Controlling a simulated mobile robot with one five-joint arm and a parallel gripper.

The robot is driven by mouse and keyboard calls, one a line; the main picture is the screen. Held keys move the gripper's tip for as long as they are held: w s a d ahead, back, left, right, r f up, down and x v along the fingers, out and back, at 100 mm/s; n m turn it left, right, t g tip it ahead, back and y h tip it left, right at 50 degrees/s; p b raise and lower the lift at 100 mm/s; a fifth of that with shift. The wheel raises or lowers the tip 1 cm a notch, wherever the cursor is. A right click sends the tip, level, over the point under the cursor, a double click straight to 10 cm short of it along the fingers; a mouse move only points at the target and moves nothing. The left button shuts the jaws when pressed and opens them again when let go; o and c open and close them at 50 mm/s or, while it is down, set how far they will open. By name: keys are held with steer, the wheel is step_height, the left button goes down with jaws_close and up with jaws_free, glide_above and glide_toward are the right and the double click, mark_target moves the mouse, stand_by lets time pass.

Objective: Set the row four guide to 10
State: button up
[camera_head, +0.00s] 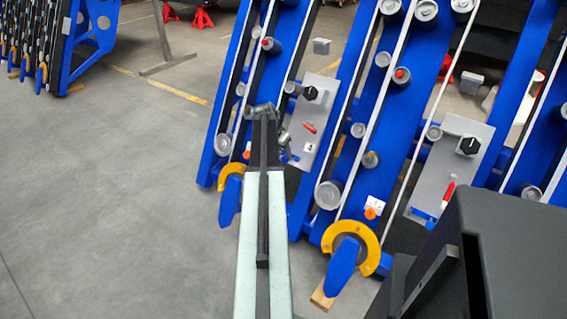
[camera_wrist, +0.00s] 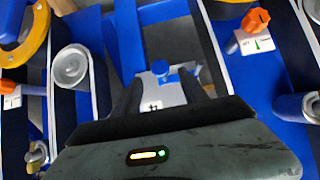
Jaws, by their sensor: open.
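The grey plate (camera_head: 322,95) on the blue row unit carries a white tag that seems to read 4, a black knob (camera_head: 310,93) and a red-ended lever (camera_head: 309,128). My gripper (camera_head: 284,141) is at this plate's lower left edge, partly hidden behind my own arm. In the wrist view my gripper (camera_wrist: 161,88) has its two dark fingers apart, with nothing held between them. Beyond the fingers show the plate's lower end (camera_wrist: 172,96), its upside-down tag (camera_wrist: 153,106) and a small blue part (camera_wrist: 160,68). Contact cannot be told. No scale or 10 mark is readable.
A similar plate (camera_head: 451,150) with a black knob and red lever is on the right. Orange knobs with white labels flank the fingers, one at right (camera_wrist: 257,20). Yellow rings (camera_head: 357,240) and rollers stand close by. Open floor (camera_head: 120,200) lies left.

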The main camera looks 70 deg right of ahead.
mark_target(285, 158)
steer(key=b+x, duration=0.3)
steer(key=x, duration=0.2)
steer(key=shift+f+b, duration=0.2)
steer(key=shift+b, duration=0.15)
steer(key=shift+r, duration=0.15)
jaws_close()
stand_by(0.8)
